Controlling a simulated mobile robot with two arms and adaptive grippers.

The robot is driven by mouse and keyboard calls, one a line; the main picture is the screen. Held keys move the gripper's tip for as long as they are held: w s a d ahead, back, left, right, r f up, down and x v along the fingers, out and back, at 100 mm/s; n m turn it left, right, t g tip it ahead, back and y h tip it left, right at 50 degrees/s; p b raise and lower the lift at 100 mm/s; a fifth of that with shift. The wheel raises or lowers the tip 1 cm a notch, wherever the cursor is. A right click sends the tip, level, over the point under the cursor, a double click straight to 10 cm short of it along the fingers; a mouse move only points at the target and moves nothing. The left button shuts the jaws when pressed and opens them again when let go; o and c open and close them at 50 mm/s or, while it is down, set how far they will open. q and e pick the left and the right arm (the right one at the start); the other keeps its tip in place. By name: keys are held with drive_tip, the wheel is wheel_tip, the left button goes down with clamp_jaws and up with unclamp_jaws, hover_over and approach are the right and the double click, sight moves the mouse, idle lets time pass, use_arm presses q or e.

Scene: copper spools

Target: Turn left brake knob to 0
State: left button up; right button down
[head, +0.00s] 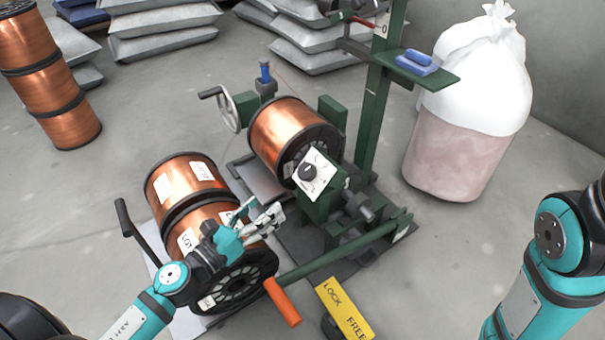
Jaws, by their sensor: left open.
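A black brake knob (307,172) sits on a white dial plate (319,184) at the front of the green machine, beside the mounted copper spool (287,125). The dial's marks are too small to read, so I cannot tell the knob's setting. My left gripper (277,216) is open and empty, below and to the left of the knob and apart from it. It is above two copper spools lying end to end (184,177). My right arm comes in at the right edge, but its gripper is out of view.
A green lever with an orange handle (283,303) reaches toward the front, near a yellow LOCK/FREE plate (345,308). A green post (378,110) stands behind the dial. A white-topped sack (462,130) stands right, stacked spools (52,82) left. Grey bags (160,32) lie behind.

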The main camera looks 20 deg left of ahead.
sight(304, 173)
use_arm(q)
drive_tip(key=x, duration=1.2)
drive_tip(key=shift+w, duration=0.2)
drive_tip(key=shift+w+d, duration=0.1)
drive_tip(key=shift+w, duration=0.35)
drive_tip(key=c, duration=1.2)
drive_tip(key=shift+o, duration=0.2)
drive_tip(key=shift+r, duration=0.1)
